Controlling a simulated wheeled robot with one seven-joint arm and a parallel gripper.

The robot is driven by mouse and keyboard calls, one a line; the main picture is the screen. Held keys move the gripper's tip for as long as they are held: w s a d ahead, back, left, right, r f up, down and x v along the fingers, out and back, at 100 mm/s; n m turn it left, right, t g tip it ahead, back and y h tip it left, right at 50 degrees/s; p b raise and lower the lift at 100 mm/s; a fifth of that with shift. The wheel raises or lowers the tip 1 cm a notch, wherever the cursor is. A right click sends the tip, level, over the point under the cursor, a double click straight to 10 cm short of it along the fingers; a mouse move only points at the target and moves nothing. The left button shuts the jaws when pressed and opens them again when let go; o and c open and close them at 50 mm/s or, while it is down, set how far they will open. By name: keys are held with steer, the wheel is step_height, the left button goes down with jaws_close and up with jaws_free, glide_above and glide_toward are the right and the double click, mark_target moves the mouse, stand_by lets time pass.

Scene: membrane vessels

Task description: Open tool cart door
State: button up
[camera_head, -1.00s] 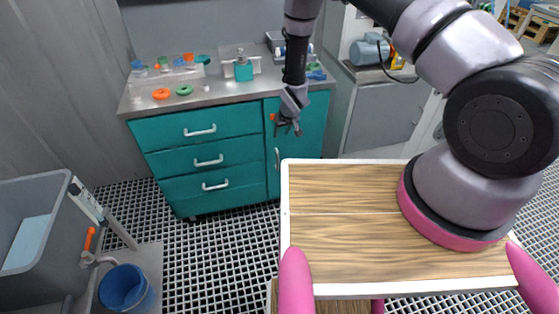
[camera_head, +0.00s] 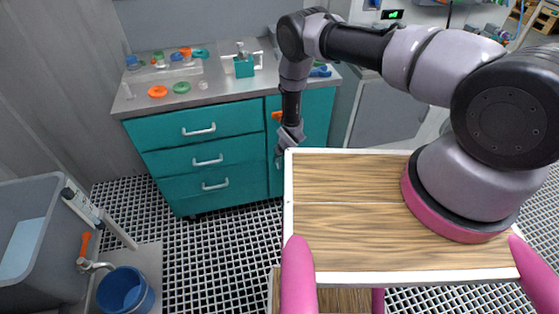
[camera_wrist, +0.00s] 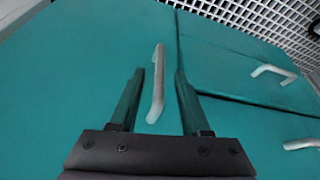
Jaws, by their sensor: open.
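The teal tool cart (camera_head: 150,135) stands ahead, with several drawers on its left and a teal door (camera_head: 313,120) on its right. The door is shut. In the wrist view, the door's pale vertical handle (camera_wrist: 157,85) lies between the two dark fingers of my gripper (camera_wrist: 157,80). The fingers are open, with a gap on each side of the handle. In the head view, my gripper (camera_head: 284,157) is low in front of the door, and the handle is mostly hidden behind it and my arm.
Drawer handles (camera_wrist: 275,71) lie beside the door. The cart's metal top (camera_head: 210,93) holds rings, a bottle and small parts. A grey sink (camera_head: 25,235) and blue bucket (camera_head: 125,289) are at left. Grated floor (camera_head: 215,250) lies free before the drawers.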

steer(key=shift+x, duration=1.2)
jaws_close()
stand_by(0.6)
